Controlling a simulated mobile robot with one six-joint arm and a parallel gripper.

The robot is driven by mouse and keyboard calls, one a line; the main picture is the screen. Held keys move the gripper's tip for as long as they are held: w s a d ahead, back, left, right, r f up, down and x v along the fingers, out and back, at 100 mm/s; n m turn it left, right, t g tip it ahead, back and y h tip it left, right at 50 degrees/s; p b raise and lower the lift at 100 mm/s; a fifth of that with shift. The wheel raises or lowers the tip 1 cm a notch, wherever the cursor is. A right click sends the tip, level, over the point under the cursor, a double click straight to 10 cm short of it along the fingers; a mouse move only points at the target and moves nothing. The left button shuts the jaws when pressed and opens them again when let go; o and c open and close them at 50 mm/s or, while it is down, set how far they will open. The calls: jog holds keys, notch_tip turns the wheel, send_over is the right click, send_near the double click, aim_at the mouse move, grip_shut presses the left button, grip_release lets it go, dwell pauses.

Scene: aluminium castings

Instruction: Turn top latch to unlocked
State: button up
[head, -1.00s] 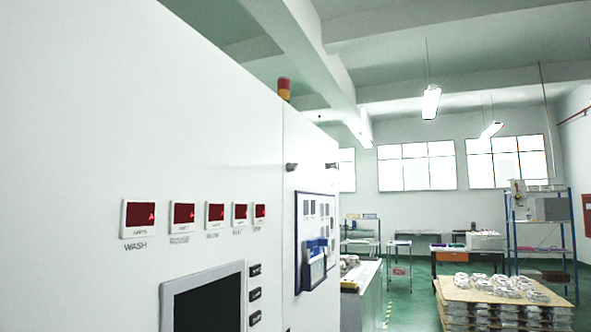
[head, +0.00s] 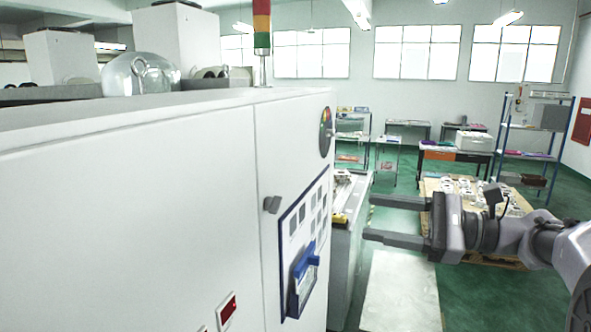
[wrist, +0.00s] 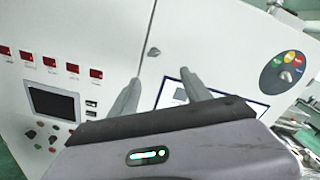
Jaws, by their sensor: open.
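The top latch (head: 271,204) is a small dark grey knob on the white cabinet door (head: 290,140), close to the seam at the door's left edge. It looks tilted rather than straight, but its exact angle is hard to tell. In the wrist view the latch (wrist: 153,52) shows just beyond my fingertips, roughly between them and apart from them. My gripper (head: 368,218) is open and empty, with its fingers pointing left, in front of the cabinet on the right. It also shows in the wrist view (wrist: 161,76).
A blue-framed panel (head: 303,245) with a blue holder (head: 304,262) is on the door below the latch. A round disc with coloured buttons (wrist: 283,73) is at the door's far side. A pallet of castings (head: 432,187) stands behind my arm. Air before the door looks free.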

jog(key=p, duration=0.2)
send_near(279, 206)
jog(key=p+x, duration=0.2)
jog(key=x, duration=0.5)
jog(key=shift+w+a+r+p, duration=0.1)
jog(key=shift+a+p, duration=0.1)
jog(key=shift+p, duration=0.1)
jog(key=shift+w+a, duration=0.1)
jog(key=shift+a, duration=0.2)
jog(key=shift+w+a, duration=0.1)
jog(key=shift+w, duration=0.15)
jog(key=shift+s, duration=0.1)
grip_shut()
